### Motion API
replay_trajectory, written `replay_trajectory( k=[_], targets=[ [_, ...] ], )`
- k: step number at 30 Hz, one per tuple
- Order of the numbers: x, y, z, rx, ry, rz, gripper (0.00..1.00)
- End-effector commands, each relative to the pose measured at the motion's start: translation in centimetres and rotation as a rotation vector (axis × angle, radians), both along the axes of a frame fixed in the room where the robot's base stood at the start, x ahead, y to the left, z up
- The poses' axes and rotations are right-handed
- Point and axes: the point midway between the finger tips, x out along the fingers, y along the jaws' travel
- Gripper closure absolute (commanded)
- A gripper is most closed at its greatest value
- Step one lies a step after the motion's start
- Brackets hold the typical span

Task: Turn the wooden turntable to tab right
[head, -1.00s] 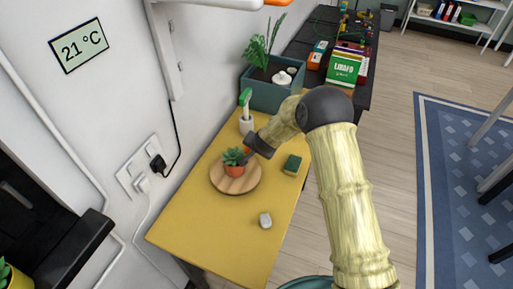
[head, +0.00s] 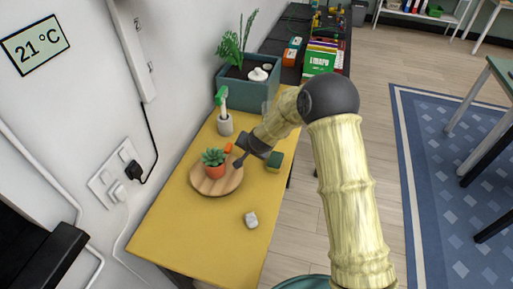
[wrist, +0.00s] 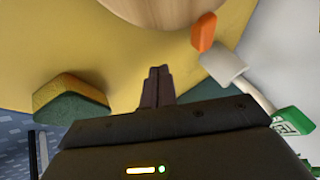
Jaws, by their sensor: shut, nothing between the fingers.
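The round wooden turntable (head: 203,189) lies on the yellow table, with a succulent in an orange pot (head: 215,171) standing on it. An orange tab (head: 228,148) shows at its far right rim in the head view. In the wrist view, part of the turntable (wrist: 150,10) is at the top edge, with the tab (wrist: 204,32) beside it. My gripper (head: 239,162) is shut and empty, just right of the turntable. Its fingertips (wrist: 158,72) point toward the rim in the wrist view, with yellow table visible between; they appear apart from the tab.
A green and yellow sponge (head: 274,161) lies right of my gripper. A small grey block (head: 251,220) lies in front.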

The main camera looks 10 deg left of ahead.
Motion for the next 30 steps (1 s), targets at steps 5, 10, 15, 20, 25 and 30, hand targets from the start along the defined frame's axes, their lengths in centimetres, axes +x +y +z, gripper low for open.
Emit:
replay_trajectory(
  k=[5,10,15,20,25,30],
  targets=[
    [-1.3,-1.1,2.8,0.001,-0.005,0.003,1.0],
    [-2.5,-2.2,5.0,0.001,-0.004,0.004,1.0],
    [-3.5,-3.2,6.7,0.001,-0.004,0.003,1.0],
    [-3.9,-3.6,7.4,0.001,-0.001,0.002,1.0],
    [-3.8,-3.8,7.4,0.001,-0.001,0.0,1.0],
    [-3.8,-3.7,7.4,0.001,-0.001,0.0,1.0]
  ],
)
